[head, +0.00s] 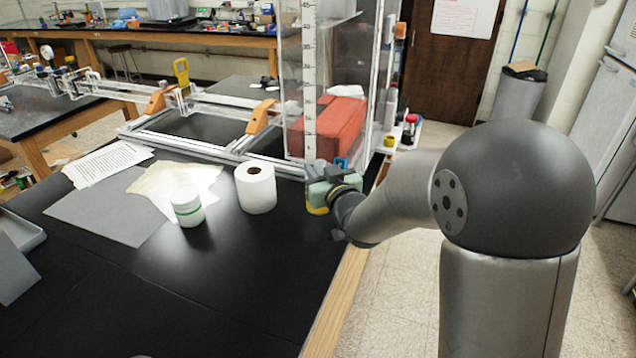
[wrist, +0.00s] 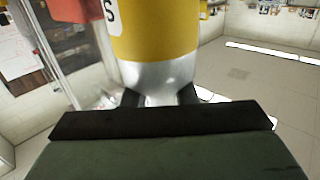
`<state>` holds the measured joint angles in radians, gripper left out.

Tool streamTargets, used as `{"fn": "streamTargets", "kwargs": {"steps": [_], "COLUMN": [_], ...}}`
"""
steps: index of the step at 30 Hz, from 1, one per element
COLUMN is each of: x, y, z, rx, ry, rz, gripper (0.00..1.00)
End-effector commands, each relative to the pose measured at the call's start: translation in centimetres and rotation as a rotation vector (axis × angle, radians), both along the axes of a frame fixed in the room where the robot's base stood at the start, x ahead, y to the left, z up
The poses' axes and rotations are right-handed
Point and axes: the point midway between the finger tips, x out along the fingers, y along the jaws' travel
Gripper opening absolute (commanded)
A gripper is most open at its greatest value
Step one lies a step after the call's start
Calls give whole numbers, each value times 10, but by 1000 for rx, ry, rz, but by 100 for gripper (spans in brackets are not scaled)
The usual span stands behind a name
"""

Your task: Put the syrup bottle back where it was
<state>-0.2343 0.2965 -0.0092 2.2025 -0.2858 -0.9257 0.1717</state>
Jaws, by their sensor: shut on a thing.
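The syrup bottle shows in the wrist view as a yellow label (wrist: 155,38) above a clear, pale part. My gripper (wrist: 160,97) is shut on that pale part, with a dark finger at each side. In the head view the bottle's yellow part (head: 317,210) shows just below my gripper (head: 325,187), near the table's right edge and in front of the clear tank. Most of the bottle is hidden there by my gripper. I cannot tell whether its base touches the table.
A white paper roll (head: 256,188) and a white jar with a green band (head: 187,207) stand to the left. A clear tank (head: 345,60) with a red block (head: 330,128) and an aluminium extrusion frame (head: 185,147) are behind. The black tabletop (head: 220,290) in front is clear.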

Motion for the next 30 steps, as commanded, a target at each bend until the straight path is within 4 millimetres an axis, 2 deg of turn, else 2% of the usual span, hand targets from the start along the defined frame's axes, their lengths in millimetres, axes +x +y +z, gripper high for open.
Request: {"fn": "streamTargets", "kwargs": {"steps": [1, 6, 11, 18, 30], "x": [8, 27, 34, 36, 36], "y": [2, 6, 8, 9, 8], "z": [-12, -33, -42, -72, -79], "rx": [-1, 0, 0, -1, 0], "ry": [7, 2, 1, 3, -1], "rz": [0, -2, -1, -1, -1], "gripper": [0, 0, 0, 0, 0]}}
